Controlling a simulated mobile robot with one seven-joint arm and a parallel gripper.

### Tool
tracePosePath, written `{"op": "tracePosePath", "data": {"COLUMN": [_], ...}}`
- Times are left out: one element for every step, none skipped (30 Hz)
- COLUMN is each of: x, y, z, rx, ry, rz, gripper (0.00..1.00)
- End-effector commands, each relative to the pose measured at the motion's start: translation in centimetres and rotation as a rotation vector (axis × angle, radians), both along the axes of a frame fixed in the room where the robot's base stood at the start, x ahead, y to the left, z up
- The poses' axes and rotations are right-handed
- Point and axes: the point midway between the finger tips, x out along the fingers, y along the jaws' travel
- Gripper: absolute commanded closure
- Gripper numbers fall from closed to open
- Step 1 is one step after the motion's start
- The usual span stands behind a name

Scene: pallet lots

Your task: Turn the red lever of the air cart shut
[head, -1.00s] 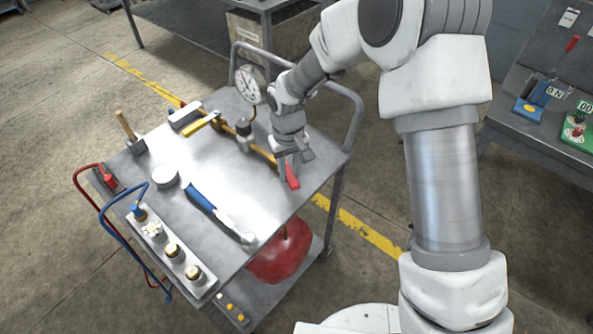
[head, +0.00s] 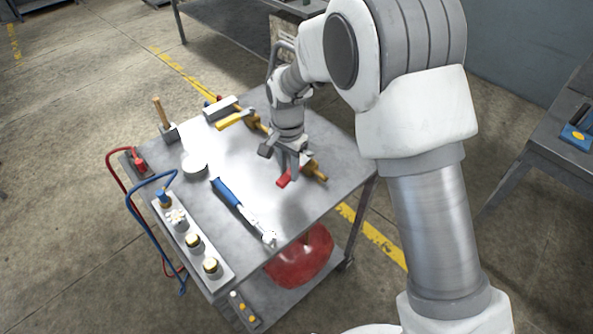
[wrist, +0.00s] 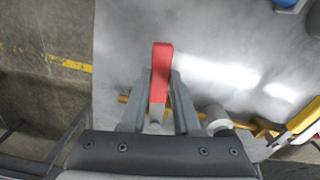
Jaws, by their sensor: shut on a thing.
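The red lever (head: 284,180) of the air cart (head: 335,180) sits at the brass pipe (head: 320,174) near the cart top's right end. My gripper (head: 292,166) reaches down from above and is shut on the lever. In the wrist view the lever (wrist: 162,60) stands between the two grey fingers (wrist: 163,95), its red end reaching past their tips. There it lies roughly crosswise to the brass pipe (wrist: 122,99). The valve body under the lever is mostly hidden by my gripper.
A blue-handled wrench (head: 228,192), a hammer (head: 163,120), a round tin (head: 195,164) and a manifold with brass fittings (head: 193,240) are on the cart top. A red tank (head: 300,258) is below. Another bench (head: 545,130) stands at right.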

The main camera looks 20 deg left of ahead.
Motion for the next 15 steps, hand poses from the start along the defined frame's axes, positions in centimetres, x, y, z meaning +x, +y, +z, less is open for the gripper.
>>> {"op": "tracePosePath", "data": {"x": [0.1,0.1,0.2,0.3,0.4,0.4,0.5,0.5,0.6,0.6,0.6,0.7,0.7,0.7,0.8], "y": [0.4,0.5,0.7,0.8,0.9,1.0,1.1,1.2,1.3,1.4,1.5,1.5,1.6,1.6,1.6], "z": [0.1,0.1,0.1,0.1,0.1,0.1,0.1,0.1,0.1,0.1,0.1,0.1,0.1,0.1,0.1], "rx": [0.0,0.0,0.001,0.001,0.001,0.001,0.001,0.001,0.001,0.001,0.001,0.001,0.001,0.001,0.001], "ry": [-0.001,0.0,0.0,-0.001,-0.001,0.0,0.0,0.0,0.0,-0.001,-0.001,-0.002,-0.002,-0.002,-0.002], "rz": [-0.03,-0.048,-0.072,-0.088,-0.104,-0.122,-0.135,-0.146,-0.159,-0.168,-0.176,-0.185,-0.19,-0.196,-0.201], "gripper": [1.0,1.0,1.0,1.0,1.0,1.0,1.0,1.0,1.0,1.0,1.0,1.0,1.0,1.0,1.0]}}
